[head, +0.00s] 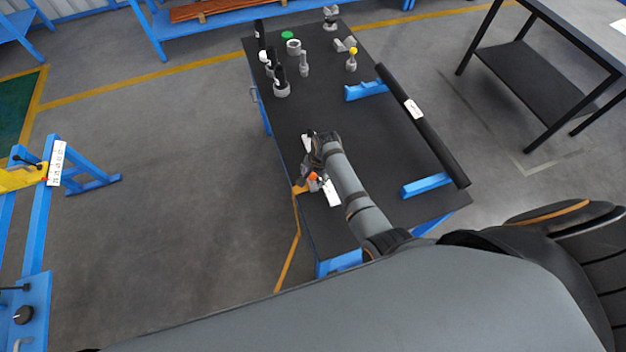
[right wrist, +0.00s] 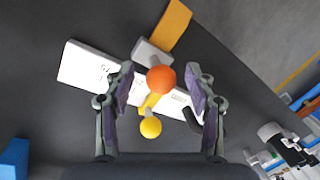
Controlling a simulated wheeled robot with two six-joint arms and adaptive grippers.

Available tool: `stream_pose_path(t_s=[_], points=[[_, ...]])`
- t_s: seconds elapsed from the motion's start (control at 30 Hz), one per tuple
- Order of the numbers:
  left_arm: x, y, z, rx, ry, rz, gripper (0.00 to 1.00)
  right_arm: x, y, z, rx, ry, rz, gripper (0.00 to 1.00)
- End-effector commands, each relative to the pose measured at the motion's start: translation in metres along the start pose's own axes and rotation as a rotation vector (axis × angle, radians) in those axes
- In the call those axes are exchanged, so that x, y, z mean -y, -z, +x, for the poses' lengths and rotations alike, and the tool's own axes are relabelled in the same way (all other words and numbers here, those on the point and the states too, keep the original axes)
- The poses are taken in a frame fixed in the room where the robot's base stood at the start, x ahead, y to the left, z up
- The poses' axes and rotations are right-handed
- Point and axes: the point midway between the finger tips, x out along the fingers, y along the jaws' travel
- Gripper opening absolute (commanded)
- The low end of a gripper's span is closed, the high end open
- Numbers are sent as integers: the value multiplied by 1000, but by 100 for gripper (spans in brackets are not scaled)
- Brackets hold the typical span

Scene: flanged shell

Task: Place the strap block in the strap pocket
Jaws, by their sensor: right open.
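A grey block (right wrist: 151,54) with an orange ball knob (right wrist: 161,79) lies on the dark table, and an orange strap-like piece (right wrist: 172,24) runs from it toward the table edge. I take it to be the strap block. The orange knob also shows in the head view (head: 313,176). My right gripper (right wrist: 160,76) is open, its fingers on either side of the orange knob in the picture; I cannot tell any contact. In the head view my right gripper (head: 318,152) is over the table's left side. I cannot make out the strap pocket. My left gripper is not in view.
A yellow ball knob (right wrist: 150,127) and a white labelled plate (right wrist: 86,66) lie close by. A long black tube (head: 425,128) lies on blue supports along the table's right side. Several grey fittings (head: 294,47) stand at the far end. The table's middle (head: 335,105) is clear.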

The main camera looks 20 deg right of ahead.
Motion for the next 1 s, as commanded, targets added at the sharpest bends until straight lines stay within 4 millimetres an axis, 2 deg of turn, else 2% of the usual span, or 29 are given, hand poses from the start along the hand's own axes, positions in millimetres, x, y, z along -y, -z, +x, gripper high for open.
stream_pose_path(t_s=[0.1, 0.3, 0.7, 1.0], points=[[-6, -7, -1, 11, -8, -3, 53, 0, 0, 7, 0, 0, 0, 55], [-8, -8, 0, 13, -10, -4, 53, 0, 0, 8, 0, 0, 0, 54], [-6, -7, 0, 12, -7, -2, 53, 0, 0, 8, 0, 0, 0, 0], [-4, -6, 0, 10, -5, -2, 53, 0, 0, 7, 0, 1, 0, 0]])
